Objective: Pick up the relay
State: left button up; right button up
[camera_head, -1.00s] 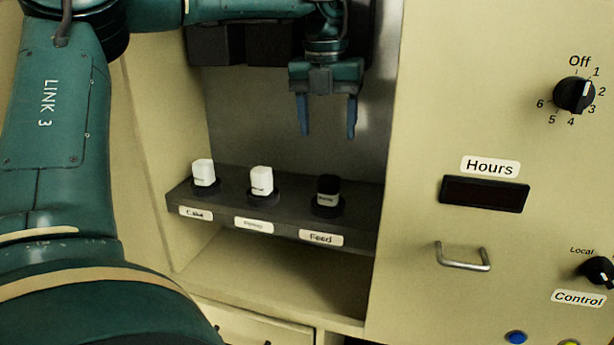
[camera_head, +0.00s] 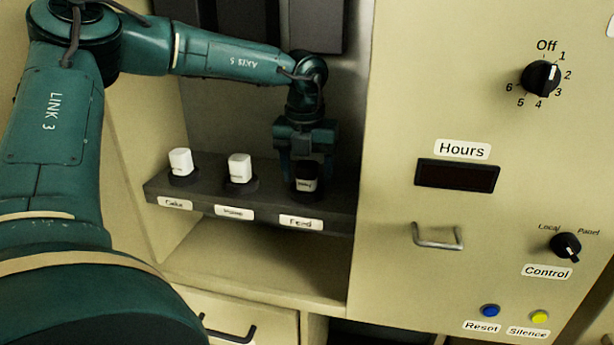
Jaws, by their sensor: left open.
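Three relays stand upright in round sockets on a dark shelf (camera_head: 337,221) inside the cabinet recess. The white relay (camera_head: 181,161) at the left is above a label that seems to read Cake. A second white relay (camera_head: 240,168) is in the middle, above a label too blurred to read. My right gripper is not in view.
The cabinet panel at the right has a rotary knob (camera_head: 540,77), an Hours display (camera_head: 457,175), a metal handle (camera_head: 437,237), a Control knob (camera_head: 565,246) and blue and yellow buttons. Dark boxes (camera_head: 316,25) hang above the shelf. A cubby lies open below it.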

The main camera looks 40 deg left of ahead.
aim_at(307, 165)
pick_arm(q)
jog(key=shift+f, duration=0.1)
jog(key=c, duration=1.1)
notch_tip(307, 165, up, 9)
jog(key=shift+r+b, duration=0.2)
jog(key=shift+b, duration=0.1)
jog(key=shift+r, duration=0.35)
